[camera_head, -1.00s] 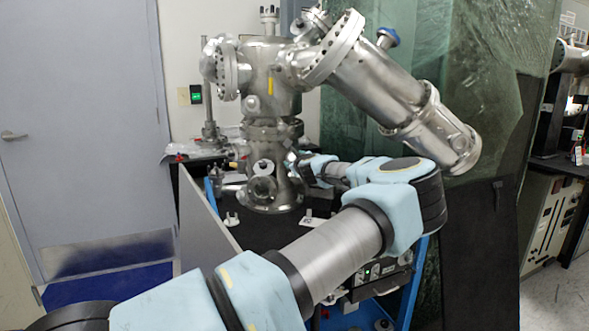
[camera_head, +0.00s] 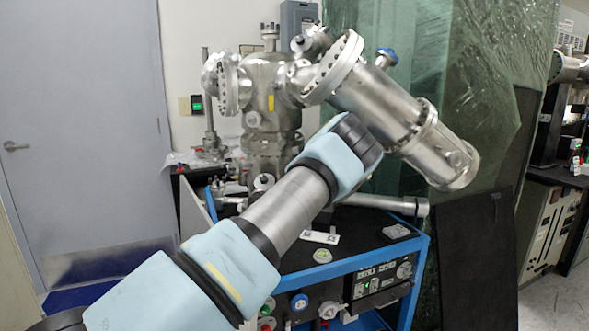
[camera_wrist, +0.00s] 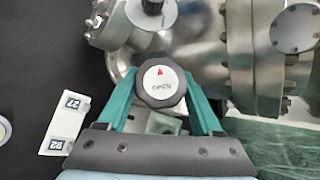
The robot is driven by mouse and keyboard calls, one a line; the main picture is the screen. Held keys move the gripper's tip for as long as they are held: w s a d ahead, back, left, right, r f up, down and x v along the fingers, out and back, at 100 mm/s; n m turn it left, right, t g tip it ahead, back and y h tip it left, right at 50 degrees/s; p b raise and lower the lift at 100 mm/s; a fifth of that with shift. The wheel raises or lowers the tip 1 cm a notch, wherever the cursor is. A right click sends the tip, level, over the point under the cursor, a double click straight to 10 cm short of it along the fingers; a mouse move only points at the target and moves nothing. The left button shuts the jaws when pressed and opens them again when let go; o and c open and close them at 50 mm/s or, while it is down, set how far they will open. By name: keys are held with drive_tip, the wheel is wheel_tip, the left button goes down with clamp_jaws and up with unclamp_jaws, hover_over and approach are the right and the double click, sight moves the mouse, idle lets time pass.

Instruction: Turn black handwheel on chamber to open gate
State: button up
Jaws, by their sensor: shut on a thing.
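The black handwheel (camera_wrist: 160,83) is in the middle of the wrist view. Its pale face carries a red arrow and the word OPEN. My gripper (camera_wrist: 161,98) is shut on it, with one teal finger at the left of the rim and one at the right. The metal chamber (camera_head: 272,88) stands at the upper middle of the head view, and its metal body (camera_wrist: 213,45) fills the upper right of the wrist view. In the head view my arm hides the chamber's lower right part, and neither handwheel nor gripper shows.
A blue-framed cart (camera_head: 345,258) stands below the chamber, with a white marker plate (camera_head: 319,237) on its dark top. A slanted metal cylinder (camera_head: 395,105) overhangs at upper right. A black panel (camera_head: 478,255) stands to the right. A grey door (camera_head: 85,130) is at left.

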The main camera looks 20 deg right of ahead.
drive_tip(key=n+g+p, duration=0.1)
drive_tip(key=p, duration=0.1)
drive_tip(key=n+g+p, duration=0.1)
drive_tip(key=n+p, duration=0.1)
drive_tip(key=shift+r, duration=0.3)
drive_tip(key=shift+f+n+g+p, duration=0.2)
drive_tip(key=shift+n+g+p, duration=0.4)
drive_tip(key=shift+g+p, duration=0.35)
drive_tip(key=shift+f+p, duration=0.15)
drive_tip(key=shift+p, duration=0.15)
drive_tip(key=o, duration=1.4)
drive_tip(key=shift+f+b, duration=0.1)
drive_tip(key=shift+b, duration=0.35)
